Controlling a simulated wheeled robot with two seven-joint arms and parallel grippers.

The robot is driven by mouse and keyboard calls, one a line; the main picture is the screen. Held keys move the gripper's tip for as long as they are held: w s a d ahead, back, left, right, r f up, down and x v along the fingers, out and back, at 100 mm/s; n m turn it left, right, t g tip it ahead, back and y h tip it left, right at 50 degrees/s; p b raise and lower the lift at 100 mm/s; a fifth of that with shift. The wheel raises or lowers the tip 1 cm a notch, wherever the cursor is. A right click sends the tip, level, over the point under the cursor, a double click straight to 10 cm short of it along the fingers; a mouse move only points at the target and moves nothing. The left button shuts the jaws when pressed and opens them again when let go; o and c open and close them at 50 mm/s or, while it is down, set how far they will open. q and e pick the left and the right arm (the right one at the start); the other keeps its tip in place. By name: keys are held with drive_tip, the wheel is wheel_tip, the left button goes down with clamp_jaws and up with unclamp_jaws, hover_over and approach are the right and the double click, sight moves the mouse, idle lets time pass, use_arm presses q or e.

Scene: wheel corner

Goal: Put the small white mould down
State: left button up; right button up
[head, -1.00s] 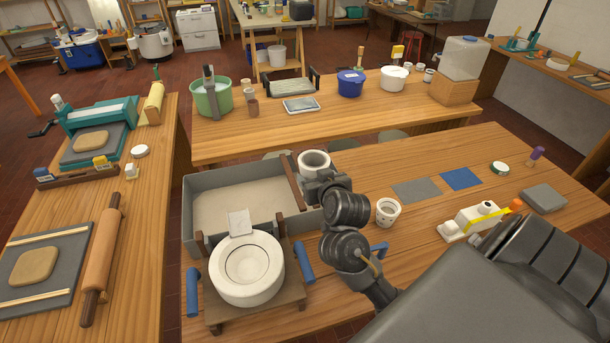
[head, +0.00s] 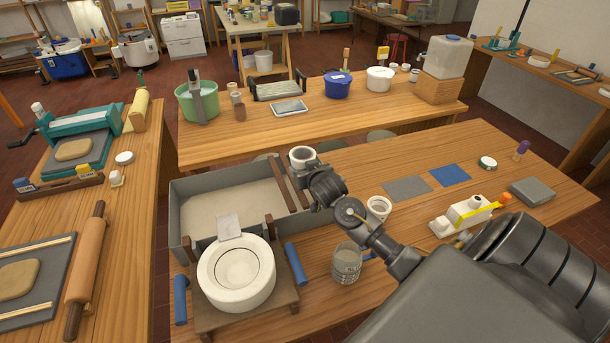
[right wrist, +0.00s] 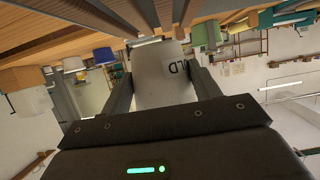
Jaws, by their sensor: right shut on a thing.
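The small white mould (head: 302,154), a round white piece with a hollow top, is at the back right corner of the grey trough (head: 205,239) in the head view. My right gripper (head: 309,168) is shut on it. In the right wrist view the mould (right wrist: 158,75) sits between the two fingers (right wrist: 158,90), with dark letters ending in "LD" on its side. Whether its underside touches anything is hidden. My left gripper is out of view.
Wooden slats (head: 289,184) cross the trough's right side. A large round white mould (head: 212,290) stands in front. A clear jar (head: 346,264), a small white pot (head: 379,207), a grey mat (head: 407,188), a blue mat (head: 450,175) and a strapped white mould (head: 465,214) are to the right.

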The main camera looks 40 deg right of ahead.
drive_tip(key=shift+w+d+f, duration=0.2)
drive_tip(key=shift+w+f, duration=0.05)
drive_tip(key=shift+f, duration=0.05)
drive_tip(key=shift+f+p, duration=0.4)
wheel_tip(320, 180, down, 2)
drive_tip(key=shift+w+f+p, duration=0.1)
drive_tip(key=shift+p, duration=0.35)
drive_tip(key=shift+f, duration=0.2)
drive_tip(key=shift+f, duration=0.2)
drive_tip(key=o, duration=1.3)
drive_tip(key=shift+c, duration=0.2)
